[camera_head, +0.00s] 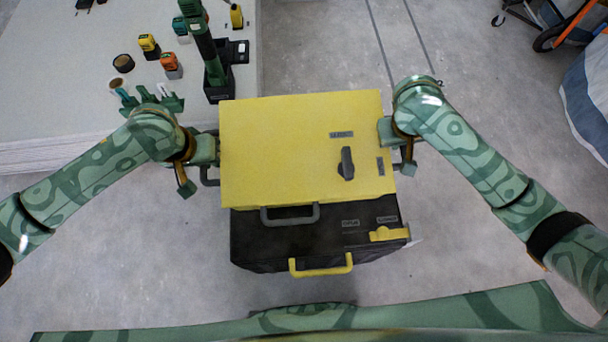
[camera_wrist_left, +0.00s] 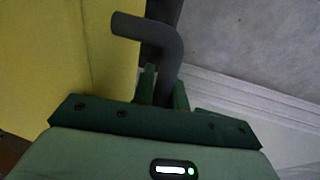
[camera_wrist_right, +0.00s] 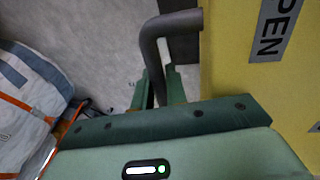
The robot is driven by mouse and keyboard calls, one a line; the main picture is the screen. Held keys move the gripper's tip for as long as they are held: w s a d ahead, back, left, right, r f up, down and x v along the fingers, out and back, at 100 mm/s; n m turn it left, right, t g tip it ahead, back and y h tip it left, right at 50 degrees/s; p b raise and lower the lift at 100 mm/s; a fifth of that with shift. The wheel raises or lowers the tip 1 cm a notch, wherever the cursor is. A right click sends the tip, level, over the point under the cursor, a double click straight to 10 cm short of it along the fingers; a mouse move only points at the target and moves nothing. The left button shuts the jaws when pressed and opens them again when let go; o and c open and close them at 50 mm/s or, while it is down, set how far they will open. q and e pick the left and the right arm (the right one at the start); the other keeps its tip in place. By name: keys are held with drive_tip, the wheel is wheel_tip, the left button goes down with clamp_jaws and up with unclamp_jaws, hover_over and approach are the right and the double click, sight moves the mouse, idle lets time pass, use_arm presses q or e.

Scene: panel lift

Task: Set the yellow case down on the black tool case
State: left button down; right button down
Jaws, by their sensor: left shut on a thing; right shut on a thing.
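The yellow case (camera_head: 280,150) is held between my two grippers, with a dark latch and small labels on its face. It overlaps the black tool case (camera_head: 290,240) in the head view and hides its rear part; I cannot tell whether they touch. The black tool case has a yellow handle and a yellow latch at its front. My left gripper (camera_head: 210,152) is shut on the grey left side handle (camera_wrist_left: 160,45) of the yellow case. My right gripper (camera_head: 392,135) is shut on the grey right side handle (camera_wrist_right: 165,35).
A pale workbench (camera_head: 60,125) with several tools stands at the upper left, its edge close to my left arm. A draped bundle (camera_head: 590,95) and an orange-framed wheeled thing (camera_head: 565,30) are at the upper right.

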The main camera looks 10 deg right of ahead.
use_arm(q)
drive_tip(key=shift+w, duration=0.1)
